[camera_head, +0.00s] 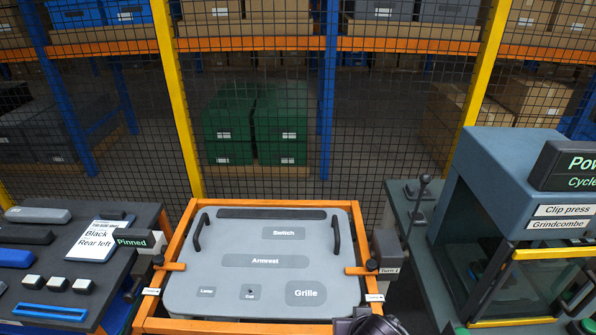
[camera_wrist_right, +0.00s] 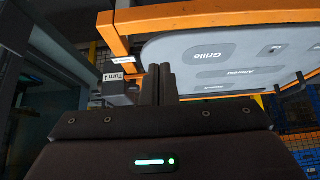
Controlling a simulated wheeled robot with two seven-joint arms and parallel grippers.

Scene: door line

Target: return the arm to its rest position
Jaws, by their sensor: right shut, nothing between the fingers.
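My right gripper (camera_wrist_right: 158,85) shows in the right wrist view with its two dark fingers together and nothing between them. It is near the lower corner of the orange frame that holds the grey door panel (camera_wrist_right: 225,55). In the head view, a dark part of my right arm shows at the bottom edge, by the frame's lower right corner; its fingers cannot be made out there. My left gripper is not in view.
The orange frame (camera_head: 184,240) holds the grey panel (camera_head: 225,285) with marked spots. The left bench (camera_head: 60,270) holds trim parts and a label card (camera_head: 97,240). The clip press (camera_head: 500,180) stands right. A mesh fence (camera_head: 350,130) closes the back.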

